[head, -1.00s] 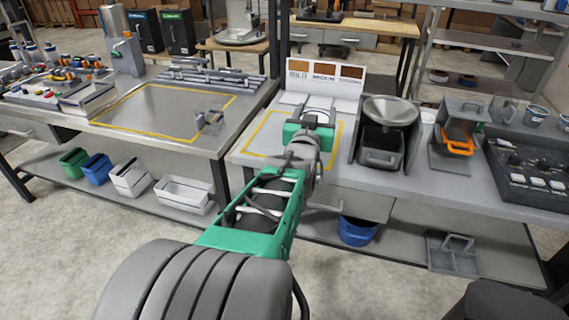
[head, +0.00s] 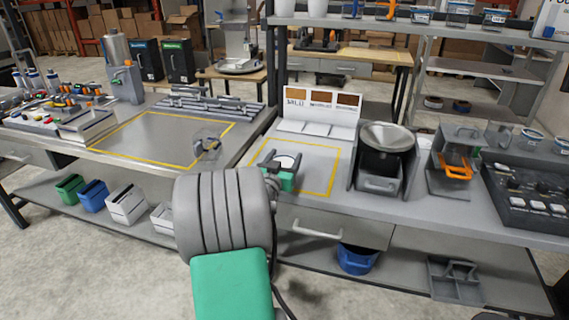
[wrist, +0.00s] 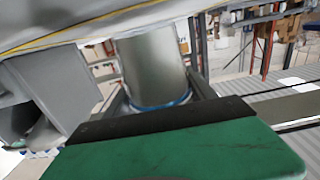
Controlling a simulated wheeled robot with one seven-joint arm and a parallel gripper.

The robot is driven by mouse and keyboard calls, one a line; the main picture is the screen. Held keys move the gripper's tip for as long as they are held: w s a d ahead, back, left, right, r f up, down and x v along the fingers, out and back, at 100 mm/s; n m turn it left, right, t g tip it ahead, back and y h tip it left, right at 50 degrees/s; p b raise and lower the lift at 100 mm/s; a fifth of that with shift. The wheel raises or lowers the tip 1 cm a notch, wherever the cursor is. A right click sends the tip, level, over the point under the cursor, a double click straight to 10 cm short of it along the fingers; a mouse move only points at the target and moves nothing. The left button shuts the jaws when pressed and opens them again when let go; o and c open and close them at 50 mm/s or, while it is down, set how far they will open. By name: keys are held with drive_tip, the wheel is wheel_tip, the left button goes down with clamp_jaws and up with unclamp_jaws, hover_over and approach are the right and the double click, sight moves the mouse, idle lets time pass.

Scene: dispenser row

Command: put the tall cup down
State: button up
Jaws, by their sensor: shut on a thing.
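My gripper (head: 277,172), green with dark fingers, is over the front left part of the yellow-outlined area on the right bench (head: 318,178). It is shut on the tall cup (head: 286,162), whose pale round top shows between the fingers in the head view. In the wrist view the cup is a smooth silver-grey cylinder (wrist: 152,62) with a blue ring at the end nearer the palm. My arm hides its lower part in the head view. I cannot tell whether its base touches the bench.
A dispenser with a funnel (head: 386,140) stands right of the outlined area, and a sign board with sample panels (head: 320,112) stands behind it. A clear jug (head: 207,146) sits on the left bench (head: 165,135). The outlined area right of my gripper is clear.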

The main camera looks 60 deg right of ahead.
drive_tip(key=shift+f, duration=0.55)
drive_tip(key=shift+f, duration=0.1)
drive_tip(key=shift+f, duration=0.15)
drive_tip(key=o, duration=1.8)
